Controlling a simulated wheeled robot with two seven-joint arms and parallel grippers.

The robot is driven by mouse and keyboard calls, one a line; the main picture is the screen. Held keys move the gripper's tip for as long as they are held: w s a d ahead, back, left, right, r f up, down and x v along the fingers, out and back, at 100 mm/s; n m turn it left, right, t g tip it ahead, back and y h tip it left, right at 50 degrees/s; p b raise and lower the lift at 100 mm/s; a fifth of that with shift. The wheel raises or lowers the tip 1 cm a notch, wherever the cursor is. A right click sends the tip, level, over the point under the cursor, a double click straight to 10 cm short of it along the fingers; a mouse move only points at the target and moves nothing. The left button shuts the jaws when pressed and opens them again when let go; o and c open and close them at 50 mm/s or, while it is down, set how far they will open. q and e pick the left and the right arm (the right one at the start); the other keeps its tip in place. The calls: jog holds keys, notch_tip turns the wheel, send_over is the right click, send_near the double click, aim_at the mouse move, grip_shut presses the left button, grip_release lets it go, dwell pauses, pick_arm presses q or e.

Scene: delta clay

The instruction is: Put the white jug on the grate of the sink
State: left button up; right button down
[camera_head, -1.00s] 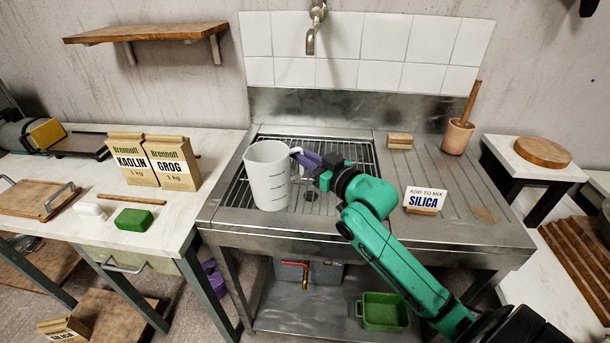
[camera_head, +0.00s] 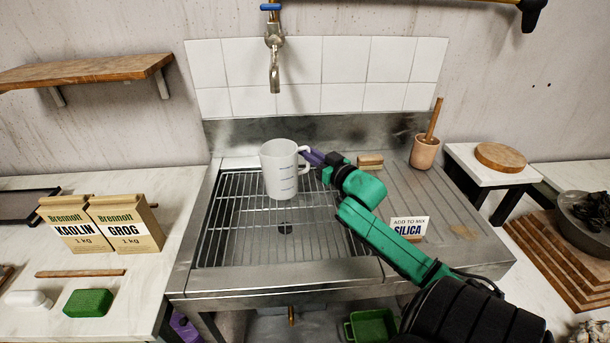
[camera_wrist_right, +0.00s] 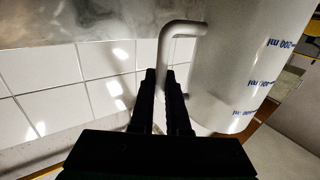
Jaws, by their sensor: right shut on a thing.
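The white jug (camera_head: 281,172) with blue marks is upright in the head view, over the back middle part of the sink's grate (camera_head: 240,215). I cannot tell whether its base touches the bars. My right gripper (camera_head: 308,160) is shut on the jug's handle, at the jug's right side. In the right wrist view the fingers (camera_wrist_right: 162,88) close around the handle (camera_wrist_right: 178,30), and the jug's wall (camera_wrist_right: 235,65) fills the upper right. My left gripper is not in view.
The tap (camera_head: 274,65) hangs behind and above the jug. Most of the grate's front and left is bare.

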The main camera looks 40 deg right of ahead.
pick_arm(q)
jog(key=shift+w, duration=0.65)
pick_arm(e)
notch_tip(320, 180, down, 7)
jog(key=shift+r, duration=0.1)
jog(key=c, duration=0.9)
grip_release()
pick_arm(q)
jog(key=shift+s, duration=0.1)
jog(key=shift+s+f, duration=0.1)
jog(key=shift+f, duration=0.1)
pick_arm(e)
jog(key=s, duration=0.7)
jog(key=shift+s+a, duration=0.25)
jog(key=shift+a, duration=0.05)
